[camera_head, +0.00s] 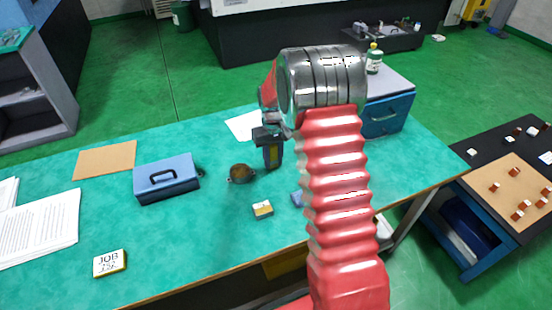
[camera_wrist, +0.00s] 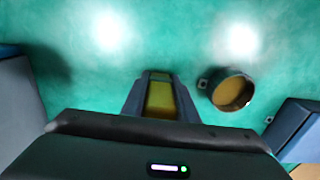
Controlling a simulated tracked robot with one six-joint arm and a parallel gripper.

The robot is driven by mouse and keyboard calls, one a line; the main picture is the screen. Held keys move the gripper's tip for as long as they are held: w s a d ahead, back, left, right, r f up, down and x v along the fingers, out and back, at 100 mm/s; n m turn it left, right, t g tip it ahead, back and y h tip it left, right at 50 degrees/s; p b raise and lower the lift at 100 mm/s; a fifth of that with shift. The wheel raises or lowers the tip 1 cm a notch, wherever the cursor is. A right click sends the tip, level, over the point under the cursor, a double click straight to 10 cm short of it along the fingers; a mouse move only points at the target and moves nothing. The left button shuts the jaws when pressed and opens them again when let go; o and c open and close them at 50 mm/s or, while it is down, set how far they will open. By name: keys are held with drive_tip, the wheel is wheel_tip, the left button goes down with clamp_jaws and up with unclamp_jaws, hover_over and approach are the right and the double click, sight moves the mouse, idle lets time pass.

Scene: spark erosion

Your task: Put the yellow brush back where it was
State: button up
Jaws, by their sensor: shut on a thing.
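My gripper (camera_head: 272,162) is shut on the yellow brush, upright over the teal table (camera_head: 225,225). In the wrist view the brush (camera_wrist: 160,98) shows as a yellow strip between the two fingers of my gripper (camera_wrist: 160,76). In the head view the fingers hide most of the brush. I cannot tell whether its lower end touches the table. A round brown pot (camera_head: 241,173) stands just left of my gripper in the head view and right of it in the wrist view (camera_wrist: 234,93).
A blue toolbox (camera_head: 167,178) lies further left. A small white-and-yellow block (camera_head: 262,209) and a blue item (camera_head: 297,198) lie nearer. A white sheet (camera_head: 242,126) lies behind my gripper. A blue drawer cabinet (camera_head: 388,115) stands right. Bare tabletop surrounds the pot.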

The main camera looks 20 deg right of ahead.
sight(273, 146)
drive_tip(key=o, duration=1.1)
drive_tip(key=shift+c, duration=0.2)
wheel_tip(273, 146, up, 11)
drive_tip(key=shift+r, duration=0.55)
